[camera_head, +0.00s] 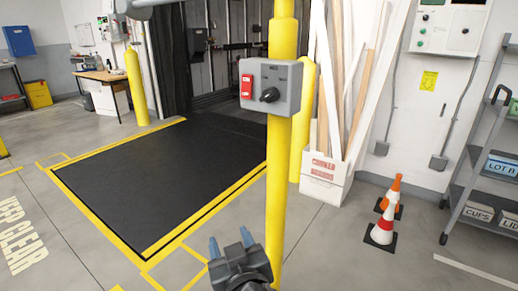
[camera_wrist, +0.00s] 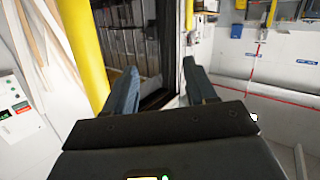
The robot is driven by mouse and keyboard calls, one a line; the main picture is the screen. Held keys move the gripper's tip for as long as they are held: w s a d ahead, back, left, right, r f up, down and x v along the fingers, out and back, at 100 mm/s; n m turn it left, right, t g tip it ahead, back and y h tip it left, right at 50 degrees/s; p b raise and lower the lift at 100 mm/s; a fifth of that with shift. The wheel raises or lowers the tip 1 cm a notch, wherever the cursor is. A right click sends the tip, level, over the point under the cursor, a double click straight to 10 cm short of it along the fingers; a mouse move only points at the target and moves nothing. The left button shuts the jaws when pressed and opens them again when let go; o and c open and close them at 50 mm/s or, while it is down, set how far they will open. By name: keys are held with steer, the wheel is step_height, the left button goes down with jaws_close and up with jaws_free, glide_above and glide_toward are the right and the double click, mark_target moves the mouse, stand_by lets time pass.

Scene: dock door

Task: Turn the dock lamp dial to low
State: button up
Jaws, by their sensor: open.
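The dock lamp dial (camera_head: 270,95) is a black knob on the front of a grey control box (camera_head: 287,104). The box is fixed to a yellow post (camera_head: 276,185). A red rocker switch (camera_head: 247,85) sits left of the dial. The dial's setting is too small to read. My gripper (camera_head: 230,242) is open and empty, low and left of the post, well below the box and apart from it. In the wrist view my gripper's two blue-grey fingers (camera_wrist: 158,85) are spread apart with nothing between them.
A black dock plate (camera_head: 160,185) with yellow edging lies left of the post. Right of the post stand a carton of corner boards (camera_head: 325,185), traffic cones (camera_head: 383,228) and a grey shelf rack (camera_head: 462,205). The floor left and in front is clear.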

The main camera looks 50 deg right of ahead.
mark_target(263, 99)
steer(key=w+d+r+m+g+h, duration=0.25)
steer(key=r+m+h, duration=0.2)
steer(key=r, duration=0.25)
steer(key=w+d+r+m+g+h, duration=0.2)
steer(key=w+r+m+h, duration=0.1)
steer(key=r+m, duration=0.3)
steer(key=s+r+m+g+h+b, duration=0.15)
steer(key=s+r+m+g, duration=0.25)
steer(key=r+m+g, duration=0.65)
steer(key=shift+m+t, duration=0.3)
steer(key=shift+t, duration=0.5)
steer(key=d, duration=0.2)
steer(key=d+r+p, duration=0.1)
steer(key=d, duration=0.2)
steer(key=d+r+p, duration=0.1)
steer(key=d, duration=0.1)
steer(key=shift+w+d, duration=0.15)
steer(key=shift+d, duration=0.2)
steer(key=shift+c, duration=0.3)
jaws_close()
steer(key=shift+f, duration=0.1)
